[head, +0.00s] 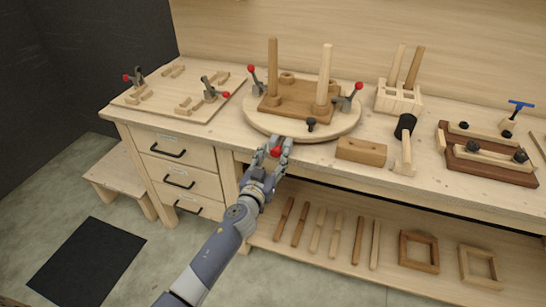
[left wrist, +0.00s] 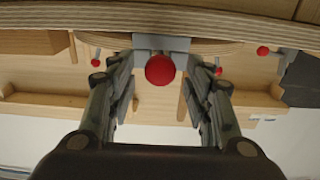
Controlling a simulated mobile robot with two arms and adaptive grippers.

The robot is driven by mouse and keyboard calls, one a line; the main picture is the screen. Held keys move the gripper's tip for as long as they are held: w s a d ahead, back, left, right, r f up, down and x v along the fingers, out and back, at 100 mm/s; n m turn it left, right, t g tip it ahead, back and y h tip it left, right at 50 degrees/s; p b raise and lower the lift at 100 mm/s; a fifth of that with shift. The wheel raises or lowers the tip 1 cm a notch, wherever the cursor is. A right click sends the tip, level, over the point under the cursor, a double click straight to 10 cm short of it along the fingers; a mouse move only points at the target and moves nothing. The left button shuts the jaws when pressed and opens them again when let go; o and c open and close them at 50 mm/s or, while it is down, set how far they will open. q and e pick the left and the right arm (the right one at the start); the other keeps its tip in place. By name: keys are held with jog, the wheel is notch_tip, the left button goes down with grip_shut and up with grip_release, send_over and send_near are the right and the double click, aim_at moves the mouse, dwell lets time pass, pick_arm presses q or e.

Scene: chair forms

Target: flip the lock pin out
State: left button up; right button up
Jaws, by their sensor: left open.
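The lock pin shows as a red ball knob (head: 276,152) at the front edge of the bench, just in front of the round wooden turntable (head: 338,131). In the left wrist view the red knob (left wrist: 160,69) is in the middle, in front of a grey metal bracket (left wrist: 148,43). My left gripper (head: 278,147) is open, with its fingers on either side of the knob. In the left wrist view there are gaps between the knob and both fingers. The pin's shaft is hidden behind the knob. My right gripper is not in view.
The turntable carries a wooden seat block (head: 287,105) with two upright legs, red-tipped toggle clamps (head: 345,102) and a black knob (head: 311,124). A wood block (head: 361,151) and a mallet (head: 405,140) stand to the right. Drawers (head: 180,178) are below left; a lower shelf holds loose parts.

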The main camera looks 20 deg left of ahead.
pick_arm(q)
jog(key=shift+c, duration=0.3)
grip_shut()
jog(key=shift+s+f, duration=0.1)
jog(key=shift+s, duration=1.25)
jog(key=shift+o, duration=0.3)
grip_release()
jog(key=s, duration=1.2)
jog(key=shift+a, duration=0.25)
